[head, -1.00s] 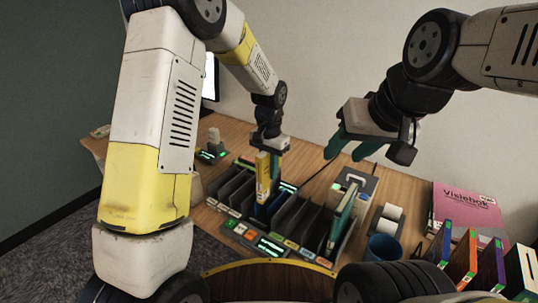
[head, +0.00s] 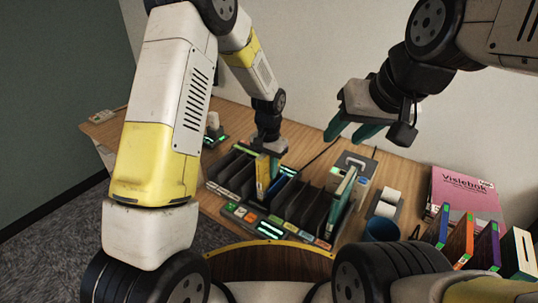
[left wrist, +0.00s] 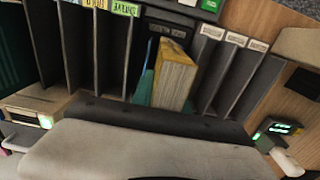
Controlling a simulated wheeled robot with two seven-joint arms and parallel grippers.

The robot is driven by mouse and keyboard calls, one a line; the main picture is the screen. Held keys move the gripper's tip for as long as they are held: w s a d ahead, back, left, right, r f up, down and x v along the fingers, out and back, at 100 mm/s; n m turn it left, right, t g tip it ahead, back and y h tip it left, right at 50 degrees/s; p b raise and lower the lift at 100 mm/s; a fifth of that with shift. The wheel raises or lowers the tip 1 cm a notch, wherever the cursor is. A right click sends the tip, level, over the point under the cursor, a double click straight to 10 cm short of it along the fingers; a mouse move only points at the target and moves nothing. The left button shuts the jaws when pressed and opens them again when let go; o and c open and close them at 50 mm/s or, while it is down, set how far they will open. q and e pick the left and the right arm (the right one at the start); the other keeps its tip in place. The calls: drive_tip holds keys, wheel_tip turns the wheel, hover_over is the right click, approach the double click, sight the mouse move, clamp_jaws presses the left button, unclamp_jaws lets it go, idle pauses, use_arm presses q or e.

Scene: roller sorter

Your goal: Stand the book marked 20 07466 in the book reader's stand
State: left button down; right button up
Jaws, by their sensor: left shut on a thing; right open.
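A yellow book (head: 262,174) is in my left gripper (head: 268,158), low among the rack's dividers. In the left wrist view this book (left wrist: 177,76) stands in a slot, with a blue piece beside it; the number 20 07466 cannot be read. My left gripper is shut on the book; the contact is partly hidden. A small device with a grey upright part and green lights (head: 213,128) stands behind the rack at left; I cannot tell if it is the book reader's stand. My right gripper (head: 354,132) is open and empty, above the desk at right.
The dark slotted rack (head: 318,214) has a lit panel in front. A green book (head: 343,188) stands at its right end. The desk behind the rack has free room.

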use_arm(q)
drive_tip(key=shift+f, duration=0.55)
drive_tip(key=c, duration=1.2)
unclamp_jaws()
drive_tip(key=shift+r, duration=0.1)
wheel_tip(320, 180, up, 8)
drive_tip(key=shift+f, duration=0.2)
